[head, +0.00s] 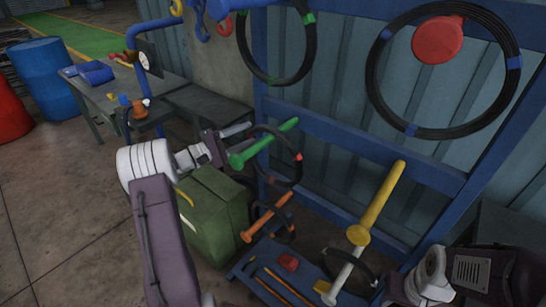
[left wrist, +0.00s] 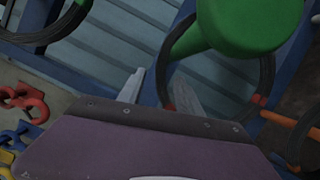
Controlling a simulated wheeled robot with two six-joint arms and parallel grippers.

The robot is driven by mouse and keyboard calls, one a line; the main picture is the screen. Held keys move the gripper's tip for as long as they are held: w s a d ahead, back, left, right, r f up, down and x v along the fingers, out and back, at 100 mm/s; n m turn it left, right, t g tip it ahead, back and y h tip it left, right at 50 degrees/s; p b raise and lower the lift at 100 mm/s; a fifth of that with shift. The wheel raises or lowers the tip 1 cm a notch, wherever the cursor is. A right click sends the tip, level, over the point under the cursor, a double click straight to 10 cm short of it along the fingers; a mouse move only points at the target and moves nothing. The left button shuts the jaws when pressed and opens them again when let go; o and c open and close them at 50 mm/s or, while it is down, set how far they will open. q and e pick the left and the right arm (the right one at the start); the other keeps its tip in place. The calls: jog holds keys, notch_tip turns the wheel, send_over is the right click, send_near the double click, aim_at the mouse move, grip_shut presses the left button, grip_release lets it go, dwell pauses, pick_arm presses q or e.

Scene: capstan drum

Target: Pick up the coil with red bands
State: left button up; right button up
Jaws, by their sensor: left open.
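The coil with red bands is a black ring (head: 297,174) hanging on the green peg (head: 262,144) of the blue rack. Its red band shows on its right side. In the left wrist view the coil (left wrist: 268,70) loops below the large green peg end (left wrist: 240,25), with red bands low on it. My left gripper (head: 238,140) is open and empty, just left of the green peg in the head view. Of my right arm, only links show at the lower right.
Other coils hang above: one with green bands (head: 312,50) and one with blue bands (head: 371,80). An orange peg (head: 268,215), a yellow peg (head: 380,200) and a white peg (head: 346,272) stick out lower down. A green box (head: 212,215) stands below my left gripper.

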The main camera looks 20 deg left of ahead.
aim_at(259, 129)
pick_arm(q)
jog(key=shift+w+d, duration=0.3)
jog(key=shift+w, duration=0.05)
jog(key=p+x, duration=0.1)
jog(key=x, duration=0.2)
jog(key=shift+w+d+r, duration=0.1)
jog(key=shift+w+d, duration=0.15)
jog(key=shift+d, duration=0.05)
jog(key=shift+w+d, duration=0.35)
jog(key=shift+w, duration=0.15)
grip_shut()
jog(key=shift+s, duration=0.1)
dwell(0.5)
